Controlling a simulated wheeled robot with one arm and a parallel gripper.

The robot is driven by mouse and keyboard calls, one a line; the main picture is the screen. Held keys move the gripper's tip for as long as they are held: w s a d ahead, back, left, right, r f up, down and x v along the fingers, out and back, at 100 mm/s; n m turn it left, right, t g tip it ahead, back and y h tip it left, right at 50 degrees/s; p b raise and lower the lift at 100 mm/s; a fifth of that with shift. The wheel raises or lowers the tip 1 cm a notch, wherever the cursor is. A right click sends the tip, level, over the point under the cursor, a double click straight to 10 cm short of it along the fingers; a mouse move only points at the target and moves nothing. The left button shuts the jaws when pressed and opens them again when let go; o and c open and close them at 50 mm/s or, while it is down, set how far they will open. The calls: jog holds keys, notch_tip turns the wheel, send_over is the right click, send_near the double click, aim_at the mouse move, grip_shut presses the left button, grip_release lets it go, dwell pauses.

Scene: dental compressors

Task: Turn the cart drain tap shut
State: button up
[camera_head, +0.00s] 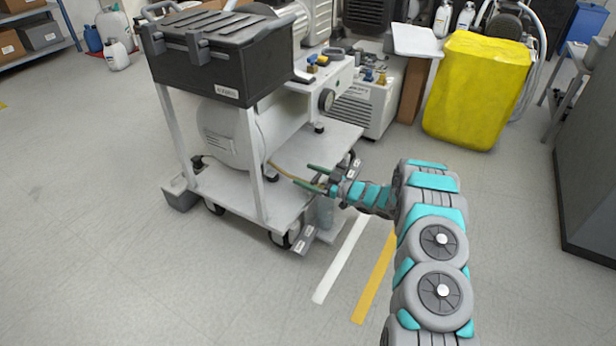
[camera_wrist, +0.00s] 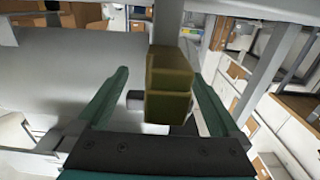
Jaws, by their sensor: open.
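The white cart (camera_head: 243,201) carries a pale compressor tank (camera_head: 222,135) and a black toolbox (camera_head: 222,60) on top. My gripper (camera_head: 302,174) is at the cart's right side, low beside the tank, with its two green fingers spread and pointing at the cart. In the wrist view, a brass-coloured blocky part (camera_wrist: 169,72), which looks like the drain tap, sits between the open fingers with a gap on each side. A small dark piece shows behind it. In the head view I cannot make out the tap itself, and I cannot tell the handle's angle.
A yellow covered bin (camera_head: 477,90) stands at the back right. A second white compressor unit (camera_head: 366,103) is behind the cart. A cart post (camera_wrist: 167,22) rises behind the brass part. The floor in front is clear, with white and yellow stripes.

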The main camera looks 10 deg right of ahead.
aim_at(320, 173)
jog(key=shift+c, duration=0.2)
jog(key=c, duration=1.3)
jog(key=shift+o, duration=0.2)
